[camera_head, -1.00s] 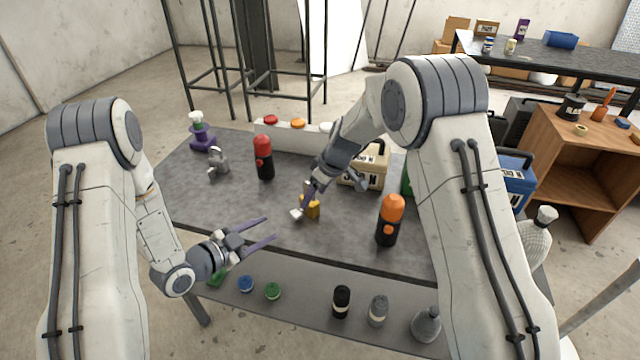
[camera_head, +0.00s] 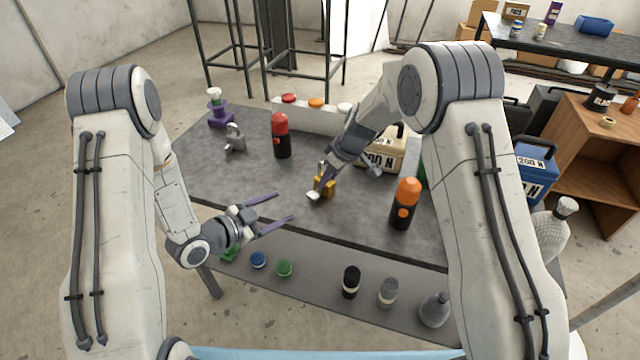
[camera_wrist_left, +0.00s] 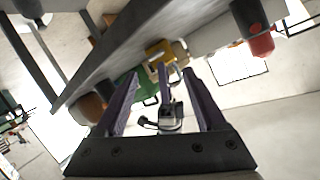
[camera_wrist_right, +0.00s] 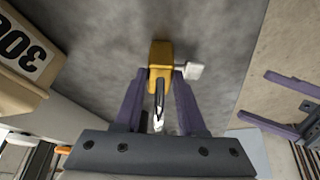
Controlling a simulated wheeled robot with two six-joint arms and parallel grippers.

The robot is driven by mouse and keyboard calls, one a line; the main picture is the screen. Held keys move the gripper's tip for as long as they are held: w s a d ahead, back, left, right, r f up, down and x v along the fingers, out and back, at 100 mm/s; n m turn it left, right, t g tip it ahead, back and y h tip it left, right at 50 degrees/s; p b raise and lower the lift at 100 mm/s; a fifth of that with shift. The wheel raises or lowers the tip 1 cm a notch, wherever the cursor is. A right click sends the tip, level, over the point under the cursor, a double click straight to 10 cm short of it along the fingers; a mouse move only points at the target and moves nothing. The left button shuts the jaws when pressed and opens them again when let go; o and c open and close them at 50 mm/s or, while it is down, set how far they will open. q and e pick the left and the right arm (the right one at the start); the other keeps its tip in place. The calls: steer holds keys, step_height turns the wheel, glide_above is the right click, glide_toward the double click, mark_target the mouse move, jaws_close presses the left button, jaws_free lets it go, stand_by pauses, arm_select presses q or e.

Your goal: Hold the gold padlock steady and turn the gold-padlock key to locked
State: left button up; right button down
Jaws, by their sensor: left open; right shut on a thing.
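The gold padlock (camera_head: 326,187) stands near the middle of the grey table (camera_head: 258,190). My right gripper (camera_wrist_right: 158,78) is shut on the padlock, its purple fingers on either side, with the shackle between them. The pale key (camera_head: 313,197) sticks out at the padlock's side towards my left gripper; its head (camera_wrist_right: 194,70) also shows in the right wrist view. I cannot tell the key's exact turn. My left gripper (camera_head: 286,206) is open and empty, over the table's front edge, apart from the key. The left wrist view also shows the padlock (camera_wrist_left: 158,49) beyond the fingers.
A grey padlock (camera_head: 235,139), a red-topped black bottle (camera_head: 281,136) and a purple stand (camera_head: 220,115) are at the back left. An orange-topped bottle (camera_head: 404,205) and a beige box (camera_head: 384,153) are to the right. A lower front shelf (camera_head: 322,268) holds several small items.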

mark_target(312, 194)
arm_select(q)
steer(key=w+d+n, duration=0.2)
steer(key=w+d+f+n, duration=0.1)
steer(key=w+d, duration=0.1)
steer(key=w+d+f+n+y, duration=0.1)
steer(key=w+d+n, duration=0.1)
steer(key=shift+d+f+n+g, duration=0.15)
steer(key=shift+d+n+g, duration=0.15)
stand_by(0.5)
jaws_close()
